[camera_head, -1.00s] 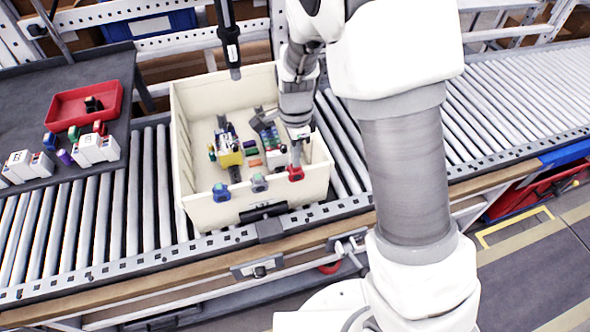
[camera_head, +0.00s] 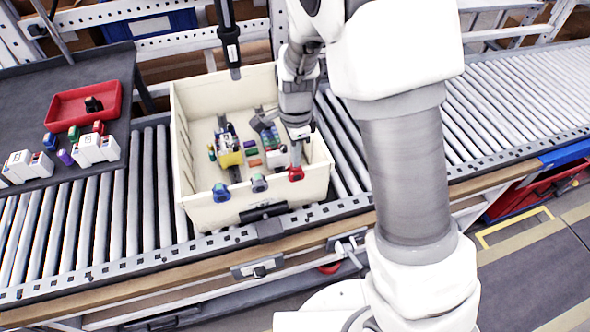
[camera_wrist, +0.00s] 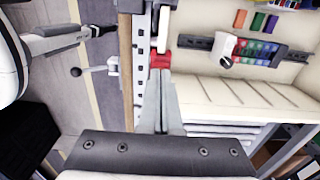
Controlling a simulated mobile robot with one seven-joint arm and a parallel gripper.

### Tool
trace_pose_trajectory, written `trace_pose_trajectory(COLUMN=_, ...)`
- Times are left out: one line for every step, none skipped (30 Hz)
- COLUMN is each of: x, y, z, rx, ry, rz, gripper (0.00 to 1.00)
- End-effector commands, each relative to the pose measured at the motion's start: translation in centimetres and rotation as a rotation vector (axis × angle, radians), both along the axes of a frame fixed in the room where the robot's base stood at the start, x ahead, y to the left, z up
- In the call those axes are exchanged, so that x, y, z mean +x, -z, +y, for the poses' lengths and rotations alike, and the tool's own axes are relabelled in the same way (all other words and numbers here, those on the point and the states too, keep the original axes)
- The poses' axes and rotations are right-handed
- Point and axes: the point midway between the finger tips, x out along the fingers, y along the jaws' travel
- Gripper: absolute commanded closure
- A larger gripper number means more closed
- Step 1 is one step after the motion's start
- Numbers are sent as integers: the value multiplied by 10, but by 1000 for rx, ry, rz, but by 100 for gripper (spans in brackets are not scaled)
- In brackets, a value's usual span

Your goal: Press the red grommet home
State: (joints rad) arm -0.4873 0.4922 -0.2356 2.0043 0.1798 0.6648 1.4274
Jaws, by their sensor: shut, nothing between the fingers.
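The red grommet (camera_head: 296,174) sits at the front wall of the cream bin (camera_head: 318,180), toward its right end. In the wrist view the red grommet (camera_wrist: 160,58) shows just beyond the fingertips of my gripper (camera_wrist: 165,76). My gripper (camera_head: 297,163) is shut with nothing between its fingers. Its tips are at the grommet and appear to touch it. Whether the grommet is fully seated in the wall cannot be told. A blue grommet (camera_head: 221,192) and a grey grommet (camera_head: 259,183) are on the same wall to the left.
The bin stands on a roller conveyor (camera_head: 150,190) and holds a yellow tool (camera_head: 229,158) and small coloured pieces. A black screwdriver (camera_head: 231,45) hangs above its back edge. A dark table (camera_head: 30,100) with a red tray (camera_head: 85,104) is at left.

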Motion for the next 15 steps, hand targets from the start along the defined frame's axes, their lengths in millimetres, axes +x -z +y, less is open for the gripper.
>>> trace_pose_trajectory(x=0, y=0, z=0, rx=0, ry=0, rz=0, gripper=100)
trace_pose_trajectory(x=0, y=0, z=0, rx=0, ry=0, rz=0, gripper=100)
trace_pose_trajectory(x=0, y=0, z=0, rx=0, ry=0, rz=0, gripper=100)
trace_pose_trajectory(x=0, y=0, z=0, rx=0, ry=0, rz=0, gripper=100)
trace_pose_trajectory(x=0, y=0, z=0, rx=0, ry=0, rz=0, gripper=100)
trace_pose_trajectory(x=0, y=0, z=0, rx=0, ry=0, rz=0, gripper=100)
trace_pose_trajectory(x=0, y=0, z=0, rx=0, ry=0, rz=0, gripper=100)
trace_pose_trajectory(x=0, y=0, z=0, rx=0, ry=0, rz=0, gripper=100)
trace_pose_trajectory(x=0, y=1, z=0, rx=0, ry=0, rz=0, gripper=100)
trace_pose_trajectory(x=0, y=1, z=0, rx=0, ry=0, rz=0, gripper=100)
trace_pose_trajectory(x=0, y=2, z=0, rx=0, ry=0, rz=0, gripper=100)
trace_pose_trajectory(x=0, y=2, z=0, rx=0, ry=0, rz=0, gripper=100)
trace_pose_trajectory(x=0, y=3, z=0, rx=0, ry=0, rz=0, gripper=100)
trace_pose_trajectory(x=0, y=3, z=0, rx=0, ry=0, rz=0, gripper=100)
trace_pose_trajectory(x=0, y=4, z=0, rx=0, ry=0, rz=0, gripper=100)
